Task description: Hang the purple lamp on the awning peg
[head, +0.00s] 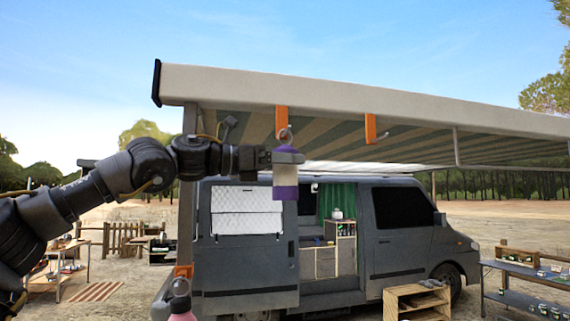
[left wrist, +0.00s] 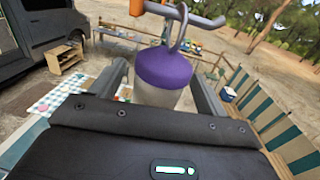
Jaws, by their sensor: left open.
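The purple lamp (head: 285,194) has purple ends, a pale middle and a wire loop on top. It is upright under the left orange awning peg (head: 281,120). In the left wrist view the loop of the lamp (left wrist: 165,68) appears to go around the grey rod of the peg (left wrist: 188,14). My left gripper (head: 288,156) is at the lamp's upper part. Its fingers are open, one on each side of the lamp, seen in the left wrist view (left wrist: 160,85). My right gripper is not in view.
A second orange peg (head: 370,128) is on the awning (head: 350,100) to the right, with a bare hook. A pink item (head: 181,312) hangs low at the left. The grey van (head: 245,260) stands behind. A wooden crate (head: 416,303) and a shelf table (head: 525,275) are at the right.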

